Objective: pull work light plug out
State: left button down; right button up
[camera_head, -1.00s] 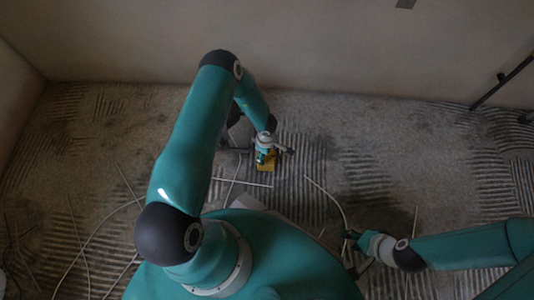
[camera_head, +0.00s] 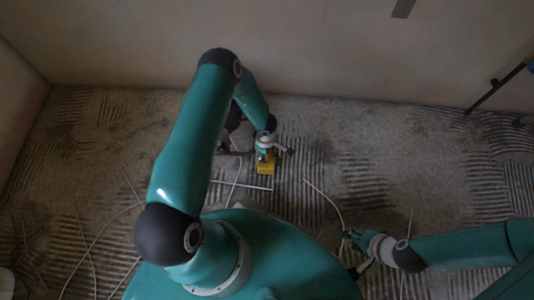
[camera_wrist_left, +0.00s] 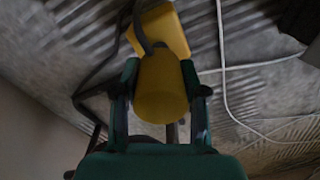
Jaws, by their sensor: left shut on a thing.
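My left gripper (camera_head: 265,153) is low over the floor near the wall. In the left wrist view its two fingers (camera_wrist_left: 159,92) are shut around a rounded yellow plug (camera_wrist_left: 160,88). A dark cable passes in front of the plug and loops to the left. Just beyond it is a yellow box (camera_wrist_left: 165,30), also seen in the head view (camera_head: 266,169). The plug overlaps the box in the picture, so I cannot tell whether they are joined or apart. My right gripper (camera_head: 350,238) is low at the right, its fingers too small and dark to read.
Pale thin cables (camera_head: 330,195) lie across the ridged floor (camera_head: 390,150). A dark stand leg (camera_head: 497,92) is at the far right by the wall (camera_head: 300,50). The floor between the yellow box and the stand looks mostly clear.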

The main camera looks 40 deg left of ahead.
pick_arm(q)
jog(key=shift+w+r, duration=0.3)
jog(key=shift+r, duration=0.4)
jog(key=shift+f, duration=0.1)
jog(key=c, duration=0.7)
grip_release()
jog(key=shift+o, duration=0.4)
jog(key=shift+s, duration=0.1)
notch_tip(320, 180, up, 12)
jog(key=shift+f, duration=0.1)
